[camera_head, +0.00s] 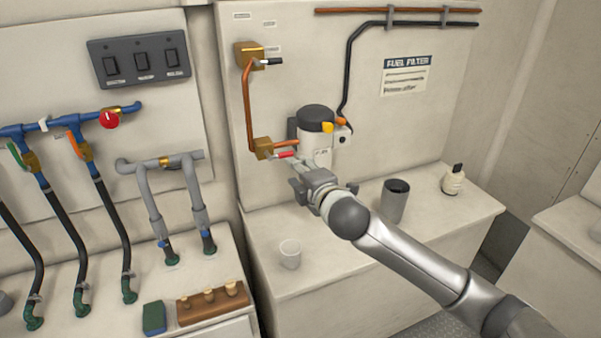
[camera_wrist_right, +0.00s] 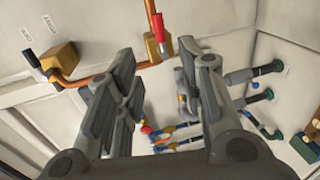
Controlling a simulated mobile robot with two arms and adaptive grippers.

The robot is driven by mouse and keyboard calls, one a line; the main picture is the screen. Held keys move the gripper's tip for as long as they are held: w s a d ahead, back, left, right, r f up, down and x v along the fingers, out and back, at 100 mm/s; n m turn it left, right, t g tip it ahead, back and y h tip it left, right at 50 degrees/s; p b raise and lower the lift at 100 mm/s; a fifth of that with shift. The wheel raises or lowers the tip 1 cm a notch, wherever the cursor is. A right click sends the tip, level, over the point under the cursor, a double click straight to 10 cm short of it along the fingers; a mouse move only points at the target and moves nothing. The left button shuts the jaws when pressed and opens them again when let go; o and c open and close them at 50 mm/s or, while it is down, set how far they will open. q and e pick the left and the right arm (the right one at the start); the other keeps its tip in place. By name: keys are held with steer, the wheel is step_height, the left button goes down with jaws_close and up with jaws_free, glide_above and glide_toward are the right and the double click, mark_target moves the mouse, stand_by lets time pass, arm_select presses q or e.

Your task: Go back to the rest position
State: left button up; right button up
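My right arm reaches in from the right in the head view. Its gripper (camera_head: 312,172) is in front of the wall panel, close to a lower brass valve (camera_head: 263,148) with a red handle (camera_head: 287,155). In the right wrist view the fingers of this gripper (camera_wrist_right: 160,80) stand apart with nothing between them. The red handle (camera_wrist_right: 158,27) and the lower brass valve (camera_wrist_right: 161,46) lie beyond the fingertips, apart from them. My left gripper is in neither view.
A white fuel filter (camera_head: 317,145) with a black cap is just behind my right gripper. A grey cup (camera_head: 395,201), a small bottle (camera_head: 453,180) and a clear cup (camera_head: 290,255) stand on the bench. Hoses and blue pipes (camera_head: 60,125) fill the left.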

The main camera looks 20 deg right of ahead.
stand_by(0.4)
steer(key=s+a+f+m+g, duration=0.2)
steer(key=s+f+m, duration=0.2)
steer(key=s+f, duration=0.35)
steer(key=s+a+f+m+g, duration=0.2)
steer(key=s+f+m+g, duration=0.1)
steer(key=s+f, duration=0.45)
steer(key=s+d+f+m+g, duration=0.1)
steer(key=s+f+m+g, duration=0.35)
steer(key=s, duration=0.85)
steer(key=s+d+f+m+g, duration=0.1)
steer(key=s+f+m+g, duration=0.35)
steer(key=s, duration=0.75)
step_height(320, 180, down, 31)
steer(key=s+b, duration=0.1)
steer(key=b, duration=0.3)
steer(key=s+d+f+b, duration=0.2)
steer(key=s+f+b, duration=0.2)
steer(key=s+f, duration=1.3)
step_height(320, 180, down, 4)
steer(key=shift+d+r+g+h, duration=0.1)
steer(key=shift+d+g+h, duration=0.1)
steer(key=shift+g+h, duration=0.15)
